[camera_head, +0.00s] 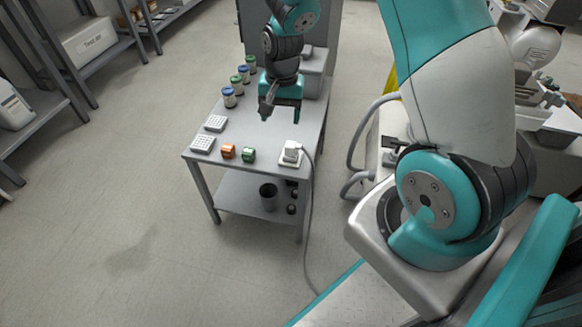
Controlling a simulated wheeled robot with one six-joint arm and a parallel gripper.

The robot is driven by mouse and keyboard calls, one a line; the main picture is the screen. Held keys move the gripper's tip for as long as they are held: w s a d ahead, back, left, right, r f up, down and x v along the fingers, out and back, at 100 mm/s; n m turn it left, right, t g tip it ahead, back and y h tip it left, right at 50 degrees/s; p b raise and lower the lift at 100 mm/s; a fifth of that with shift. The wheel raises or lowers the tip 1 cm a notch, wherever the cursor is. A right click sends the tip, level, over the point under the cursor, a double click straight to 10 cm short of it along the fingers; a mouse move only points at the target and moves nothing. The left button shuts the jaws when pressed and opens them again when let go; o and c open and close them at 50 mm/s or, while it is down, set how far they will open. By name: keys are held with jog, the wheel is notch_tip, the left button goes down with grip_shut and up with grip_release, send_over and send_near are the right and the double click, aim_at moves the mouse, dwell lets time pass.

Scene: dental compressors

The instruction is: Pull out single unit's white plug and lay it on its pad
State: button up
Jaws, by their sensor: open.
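A small white plug (292,148) with a grey cord is at the right edge of the grey table. It seems to sit on or in a pale block, but it is too small to tell whether it is plugged in. My gripper (281,112) is open and points down over the table, behind the plug and slightly left of it. Nothing shows between its fingers. I cannot tell a pad for the plug apart from the other things.
The table (255,130) holds two white perforated blocks (203,143), an orange block (228,151), a green block (248,155) and several lidded jars (229,98). The cord (308,220) hangs to the floor. A grey box (314,75) stands at the back right.

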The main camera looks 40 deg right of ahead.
jog(key=m+b, duration=0.2)
send_over(291, 144)
jog(key=shift+h, duration=0.3)
notch_tip(291, 144, down, 6)
jog(key=shift+f, duration=0.25)
notch_tip(291, 144, down, 9)
jog(key=b, duration=0.6)
jog(key=shift+p, duration=0.45)
dwell(0.5)
jog(key=c, duration=1.2)
jog(key=shift+r+p, duration=2.75)
jog(key=shift+r, duration=0.3)
jog(key=shift+a+n, duration=0.1)
jog(key=shift+n, duration=0.2)
